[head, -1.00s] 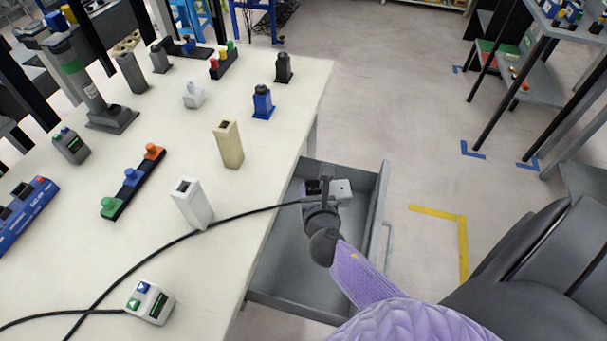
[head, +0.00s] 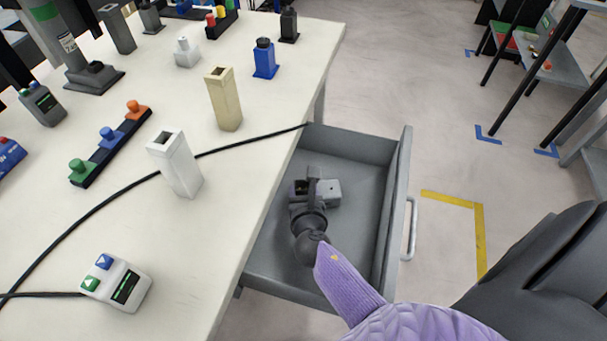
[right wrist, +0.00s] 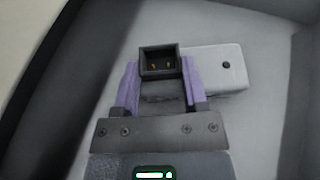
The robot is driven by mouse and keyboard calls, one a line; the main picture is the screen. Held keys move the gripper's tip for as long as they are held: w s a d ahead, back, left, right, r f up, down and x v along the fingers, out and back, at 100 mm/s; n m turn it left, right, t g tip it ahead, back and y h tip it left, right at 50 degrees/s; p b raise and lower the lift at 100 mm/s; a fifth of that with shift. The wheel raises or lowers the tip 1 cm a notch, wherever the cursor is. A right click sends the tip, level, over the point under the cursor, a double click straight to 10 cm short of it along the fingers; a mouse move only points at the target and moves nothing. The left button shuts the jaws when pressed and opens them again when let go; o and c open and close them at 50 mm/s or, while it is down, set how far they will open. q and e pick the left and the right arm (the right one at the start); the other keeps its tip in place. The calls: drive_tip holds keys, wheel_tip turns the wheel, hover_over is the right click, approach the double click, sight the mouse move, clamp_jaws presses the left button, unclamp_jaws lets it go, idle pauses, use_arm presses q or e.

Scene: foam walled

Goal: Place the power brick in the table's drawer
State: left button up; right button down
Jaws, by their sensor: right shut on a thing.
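The drawer (head: 372,160) stands pulled out from the table (head: 215,265). My right gripper (head: 313,188) reaches down inside the drawer and is shut on the power brick (head: 328,193). In the right wrist view, the purple-padded fingers (right wrist: 161,82) close on both sides of the brick's dark socketed end. The pale body of the brick (right wrist: 218,70) sticks out to the right, with a dark dot on it. The brick is inside the drawer walls; I cannot tell whether it touches the floor. My left gripper is not in view.
A black cable (head: 240,145) crosses the tabletop to the edge by the drawer's far corner. A white block (head: 176,165) and a beige block (head: 225,100) stand near that edge. The rest of the drawer floor (head: 350,240) looks empty.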

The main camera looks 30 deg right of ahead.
drive_tip(key=shift+f, duration=0.15)
drive_tip(key=c, duration=0.5)
unclamp_jaws()
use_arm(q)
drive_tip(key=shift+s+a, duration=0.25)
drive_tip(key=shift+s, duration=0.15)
use_arm(e)
drive_tip(key=o, duration=0.4)
drive_tip(key=shift+c, duration=0.2)
drive_tip(key=shift+s+r, duration=0.15)
drive_tip(key=shift+r, duration=0.2)
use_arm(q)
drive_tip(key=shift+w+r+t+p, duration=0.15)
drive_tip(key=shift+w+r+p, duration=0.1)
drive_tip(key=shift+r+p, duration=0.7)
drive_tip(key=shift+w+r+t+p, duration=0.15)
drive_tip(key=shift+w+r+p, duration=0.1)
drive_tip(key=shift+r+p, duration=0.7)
use_arm(e)
drive_tip(key=v, duration=1.1)
drive_tip(key=shift+s+a, duration=0.25)
drive_tip(key=shift+s, duration=0.05)
